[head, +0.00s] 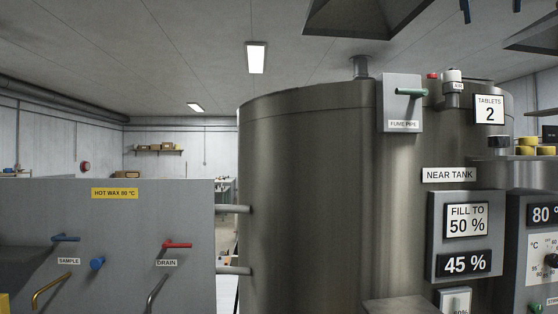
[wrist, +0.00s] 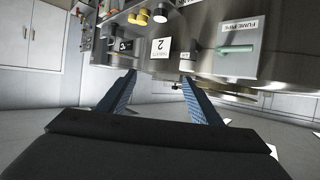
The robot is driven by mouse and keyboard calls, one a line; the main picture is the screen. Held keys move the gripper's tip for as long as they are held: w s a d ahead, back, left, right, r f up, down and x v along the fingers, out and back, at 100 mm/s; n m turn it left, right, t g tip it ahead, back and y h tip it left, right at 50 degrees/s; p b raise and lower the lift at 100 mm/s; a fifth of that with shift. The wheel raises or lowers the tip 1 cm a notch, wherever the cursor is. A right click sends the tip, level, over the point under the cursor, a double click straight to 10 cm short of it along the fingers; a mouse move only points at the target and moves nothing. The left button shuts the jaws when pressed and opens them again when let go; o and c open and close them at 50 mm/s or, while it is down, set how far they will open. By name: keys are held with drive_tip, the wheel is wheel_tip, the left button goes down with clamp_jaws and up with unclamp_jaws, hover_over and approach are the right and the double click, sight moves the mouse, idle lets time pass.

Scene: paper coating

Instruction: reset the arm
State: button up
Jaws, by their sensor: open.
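My gripper (wrist: 157,82) shows in the wrist view with two blue fingers spread apart and nothing between them. Its two blue fingertips also hang in at the top right edge of the head view (head: 491,7); the rest of the arm is out of frame there. The fingers are above and apart from the steel tank (head: 305,200). In the wrist view, the tablets sign (wrist: 160,48) and the fume pipe box with its green handle (wrist: 236,49) lie beyond the fingers.
The tank carries the fume pipe box (head: 401,110), a "NEAR TANK" label (head: 449,175) and a "45 %" display (head: 464,264). A grey hot wax panel (head: 120,215) with blue and red handles stands left. Yellow pieces (head: 527,150) sit on a right shelf. A dark hood (head: 355,18) hangs overhead.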

drive_tip(key=w+a+f+n+y, duration=0.2)
drive_tip(key=w+f, duration=0.6)
drive_tip(key=f, duration=0.2)
drive_tip(key=w+a+f+n+g+y, duration=0.1)
drive_tip(key=w+a+f, duration=0.15)
drive_tip(key=f, duration=0.85)
drive_tip(key=w+a+f+n+g+y, duration=0.15)
drive_tip(key=a+f, duration=0.25)
drive_tip(key=f, duration=0.7)
drive_tip(key=w+a+f+n+g+y, duration=0.1)
drive_tip(key=w+a+f+y, duration=0.15)
drive_tip(key=f, duration=0.85)
drive_tip(key=s+a+f+n+g+b, duration=0.1)
drive_tip(key=s+a+f, duration=0.3)
drive_tip(key=f, duration=1)
drive_tip(key=s+a+f+g+y+b, duration=0.1)
drive_tip(key=s+a+f+b, duration=0.3)
drive_tip(key=s+f, duration=0.6)
drive_tip(key=s+a+f+n+g+b, duration=0.1)
drive_tip(key=s+f, duration=0.6)
drive_tip(key=f, duration=1.2)
drive_tip(key=a+g+b, duration=0.1)
drive_tip(key=a+g, duration=0.1)
drive_tip(key=a, duration=0.1)
drive_tip(key=shift+a+n+y+b, duration=0.3)
drive_tip(key=shift+n+y, duration=0.05)
drive_tip(key=shift+y, duration=0.05)
drive_tip(key=shift+r, duration=0.1)
